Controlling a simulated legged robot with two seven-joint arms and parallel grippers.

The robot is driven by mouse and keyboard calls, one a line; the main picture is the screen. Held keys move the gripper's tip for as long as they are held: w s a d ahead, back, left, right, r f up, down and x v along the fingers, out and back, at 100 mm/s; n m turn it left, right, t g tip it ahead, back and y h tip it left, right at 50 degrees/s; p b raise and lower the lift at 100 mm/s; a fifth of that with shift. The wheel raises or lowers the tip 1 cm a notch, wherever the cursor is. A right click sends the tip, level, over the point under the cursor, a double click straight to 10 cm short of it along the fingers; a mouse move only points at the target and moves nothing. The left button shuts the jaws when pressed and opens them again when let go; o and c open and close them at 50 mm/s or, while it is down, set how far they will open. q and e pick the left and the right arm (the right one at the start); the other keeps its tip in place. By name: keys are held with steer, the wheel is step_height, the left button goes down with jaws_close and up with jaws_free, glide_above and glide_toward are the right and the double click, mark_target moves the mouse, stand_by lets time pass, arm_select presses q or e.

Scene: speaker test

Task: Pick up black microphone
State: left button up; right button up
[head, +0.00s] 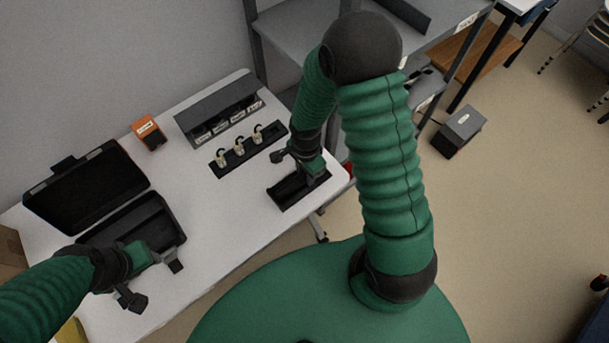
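I cannot make out the black microphone for certain. A small black tray (287,203) lies near the table's right end, and dark shapes in it are partly hidden by my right gripper. My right gripper (297,163) is just above this tray, its fingers spread apart, and nothing shows clearly between them. An open black case (88,187) lies at the left of the table, its lid raised at the back. My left gripper (154,283) is open and empty at the front of the case, near the table's front edge.
The white table (222,237) is bare in its middle front. A black strip (231,163) with several small white-and-black items, a grey-black box (219,110) with compartments and an orange box (149,132) stand at the back. A grey shelf (285,32) rises behind my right arm.

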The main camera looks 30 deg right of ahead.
jaws_close()
steer(key=shift+r, duration=0.1)
